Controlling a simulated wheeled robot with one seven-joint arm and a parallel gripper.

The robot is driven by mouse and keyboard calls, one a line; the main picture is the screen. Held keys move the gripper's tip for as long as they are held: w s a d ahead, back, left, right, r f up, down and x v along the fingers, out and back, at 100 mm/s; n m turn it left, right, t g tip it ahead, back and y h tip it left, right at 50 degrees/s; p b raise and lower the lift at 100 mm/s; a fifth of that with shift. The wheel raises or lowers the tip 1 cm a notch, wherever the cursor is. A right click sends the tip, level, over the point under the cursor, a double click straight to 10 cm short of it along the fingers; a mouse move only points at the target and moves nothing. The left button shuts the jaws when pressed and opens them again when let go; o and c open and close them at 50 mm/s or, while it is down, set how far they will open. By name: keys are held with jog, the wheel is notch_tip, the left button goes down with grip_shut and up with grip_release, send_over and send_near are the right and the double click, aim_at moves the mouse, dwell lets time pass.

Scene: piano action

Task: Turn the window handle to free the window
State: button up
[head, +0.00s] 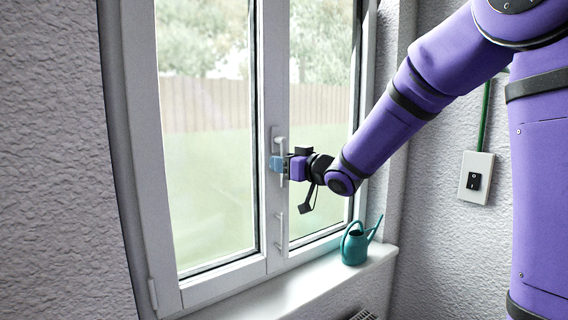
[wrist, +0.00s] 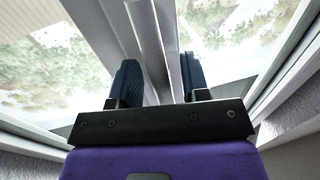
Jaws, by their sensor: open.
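The white window handle (head: 280,143) is on the middle stile of the window (head: 138,130). It seems to point down, but my gripper partly hides it. My gripper (head: 277,164) is at the handle with its blue fingertips close to the stile. In the wrist view my gripper (wrist: 160,78) is open, one dark blue finger on each side of a pale upright bar (wrist: 152,50). The bar looks like the handle or the stile behind it; I cannot tell which, nor whether the fingers touch it. Both window sashes look shut.
A thin white upright bar (head: 283,225) runs along the stile below my gripper. A teal watering can (head: 355,247) stands on the sill (head: 300,288) at the right. A light switch (head: 475,178) is on the right wall. The left part of the sill is clear.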

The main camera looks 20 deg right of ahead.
grip_shut()
jog(key=shift+a, duration=0.1)
jog(key=m, duration=0.1)
jog(key=a+m, duration=0.1)
jog(key=m, duration=0.2)
jog(key=shift+s+a+r+t, duration=0.2)
jog(key=shift+s+a+t, duration=0.15)
jog(key=shift+a+t, duration=0.05)
jog(key=shift+s+a+r+m+t+h, duration=0.15)
jog(key=shift+a+r+m+t+h, duration=0.5)
jog(key=shift+m, duration=2)
jog(key=shift+s+a+r+m+t+h, duration=0.3)
jog(key=shift+r+m, duration=0.7)
jog(key=shift+m, duration=1.7)
jog(key=shift+s+a+r+m+t+h, duration=0.1)
jog(key=shift+a+r+m+t+h, duration=0.45)
jog(key=shift+m, duration=2.1)
jog(key=shift+r, duration=0.35)
